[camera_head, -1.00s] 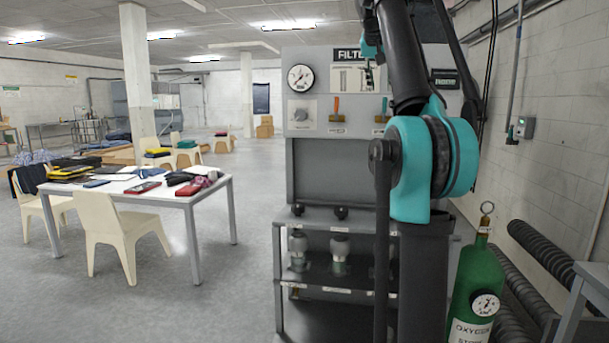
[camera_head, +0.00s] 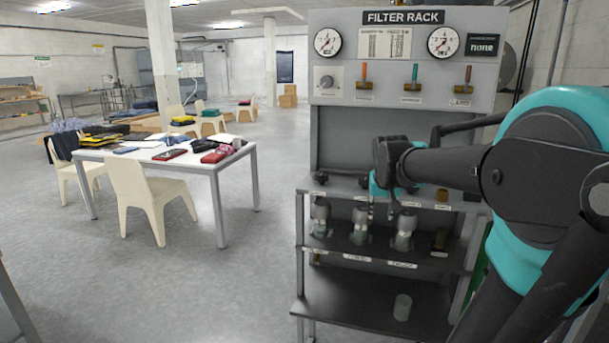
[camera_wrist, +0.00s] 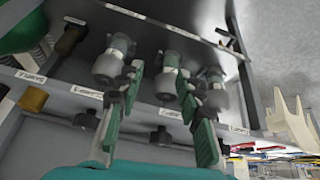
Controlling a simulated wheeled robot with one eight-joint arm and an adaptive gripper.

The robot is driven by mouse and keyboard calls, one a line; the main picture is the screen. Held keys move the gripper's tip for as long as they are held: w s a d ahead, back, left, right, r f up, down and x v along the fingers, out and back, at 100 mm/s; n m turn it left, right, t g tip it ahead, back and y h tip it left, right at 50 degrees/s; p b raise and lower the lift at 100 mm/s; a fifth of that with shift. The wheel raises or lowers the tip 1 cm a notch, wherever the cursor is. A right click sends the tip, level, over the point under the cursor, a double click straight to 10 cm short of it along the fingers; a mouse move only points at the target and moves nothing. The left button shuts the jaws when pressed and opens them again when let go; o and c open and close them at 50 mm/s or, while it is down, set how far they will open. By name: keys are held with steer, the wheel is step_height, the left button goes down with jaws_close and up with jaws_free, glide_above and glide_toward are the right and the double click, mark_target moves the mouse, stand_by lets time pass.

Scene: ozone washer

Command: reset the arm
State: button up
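My arm comes in from the right in the head view and crosses in front of the filter rack (camera_head: 330,150). My gripper (camera_head: 381,214) hangs just above the rack's middle shelf, seen small and partly behind my own arm. In the wrist view my gripper (camera_wrist: 160,78) shows two green-padded fingers spread apart with nothing held between them. Grey filter canisters (camera_head: 320,216) stand on that shelf; some show beyond the fingers in the wrist view (camera_wrist: 113,58). I cannot tell whether the fingers touch any canister.
A pale cylinder (camera_head: 402,307) stands on the bottom shelf. A white table (camera_head: 205,168) with folded cloths and a cream chair (camera_head: 146,195) stand left. Grey floor (camera_head: 150,290) is open between.

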steer(key=s+a+f+n, duration=0.1)
steer(key=s+a+f, duration=0.1)
steer(key=s+f, duration=0.8)
steer(key=s+a+f+g+y, duration=0.1)
steer(key=s+f, duration=1)
steer(key=shift+s+a+n, duration=0.3)
steer(key=shift+a+n, duration=0.1)
